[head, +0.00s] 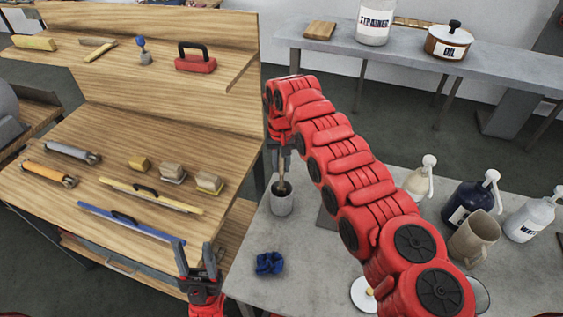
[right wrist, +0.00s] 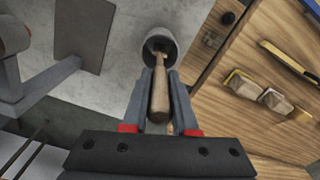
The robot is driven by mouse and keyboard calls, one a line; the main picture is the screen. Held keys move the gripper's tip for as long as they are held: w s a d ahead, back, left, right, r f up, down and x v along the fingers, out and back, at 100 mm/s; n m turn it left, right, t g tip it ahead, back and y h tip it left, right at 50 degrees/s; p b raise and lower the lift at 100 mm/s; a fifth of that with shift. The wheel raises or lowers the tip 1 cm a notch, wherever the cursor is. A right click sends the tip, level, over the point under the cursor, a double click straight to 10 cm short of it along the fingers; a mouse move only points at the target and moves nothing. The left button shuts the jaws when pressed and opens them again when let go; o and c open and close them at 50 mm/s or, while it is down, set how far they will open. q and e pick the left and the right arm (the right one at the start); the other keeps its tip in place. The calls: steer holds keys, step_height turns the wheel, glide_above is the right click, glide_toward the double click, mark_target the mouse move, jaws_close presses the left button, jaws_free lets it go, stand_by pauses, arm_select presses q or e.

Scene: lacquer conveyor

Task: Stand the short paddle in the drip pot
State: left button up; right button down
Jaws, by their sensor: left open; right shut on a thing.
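The drip pot (head: 282,205) is a small grey cup standing upright on the grey table; it also shows in the right wrist view (right wrist: 168,36). My right gripper (head: 283,152) is above the pot and shut on the short paddle (head: 281,178), a brown wooden stick. In the right wrist view the paddle's handle (right wrist: 159,98) lies between the fingers and its far end reaches into the pot's mouth. I cannot tell whether that end touches the bottom. My left gripper (head: 197,262) is open and empty at the wooden bench's front edge.
A crumpled blue cloth (head: 269,263) lies in front of the pot. A beige mug (head: 474,238), a dark blue pump bottle (head: 470,203) and white pump bottles stand at the right. The wooden bench (head: 75,200) holds several tools at the left.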

steer(key=shift+f, duration=0.2)
steer(key=c, duration=0.6)
jaws_free()
steer(key=shift+r, duration=0.2)
step_height(320, 180, up, 8)
steer(key=b, duration=0.3)
steer(key=shift+a+f, duration=0.1)
steer(key=shift+f, duration=0.05)
step_height(320, 180, up, 9)
steer(key=p, duration=0.7)
